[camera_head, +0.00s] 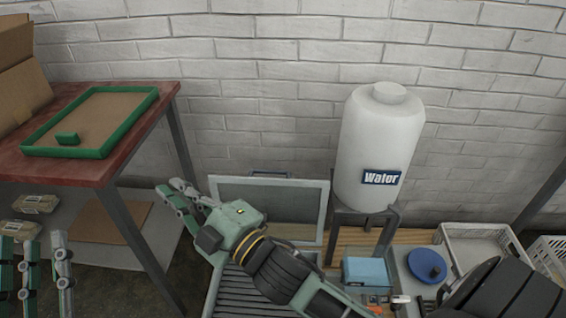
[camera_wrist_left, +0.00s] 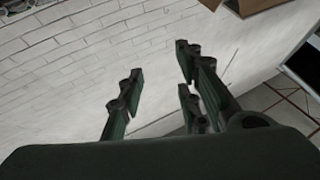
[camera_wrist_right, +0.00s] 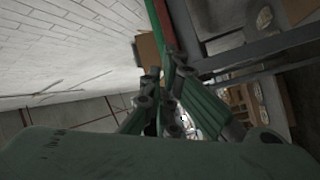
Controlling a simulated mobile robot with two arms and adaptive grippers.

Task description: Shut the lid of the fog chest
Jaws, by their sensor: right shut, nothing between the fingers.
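The fog chest (camera_head: 228,292) stands on the floor in the middle of the head view, with dark slats showing inside. Its lid (camera_head: 285,203), a grey panel in a pale frame, stands raised at the back, so the chest is open. My right arm crosses in front of the chest and hides part of it and of the lid. My right gripper (camera_head: 172,191) is shut and empty, just left of the lid's left edge; whether it touches the lid I cannot tell. It also shows in the right wrist view (camera_wrist_right: 160,85). My left gripper (camera_head: 44,245) is open and empty at the lower left, away from the chest; its fingers stand apart in the left wrist view (camera_wrist_left: 155,65).
A red-topped table (camera_head: 60,172) with a green-framed tray (camera_head: 105,150) stands left of the chest. A white water tank (camera_head: 380,140) on a stand is at the right. A blue box (camera_head: 366,271), a blue disc (camera_head: 427,264) and white crates (camera_head: 480,233) lie beyond my right arm.

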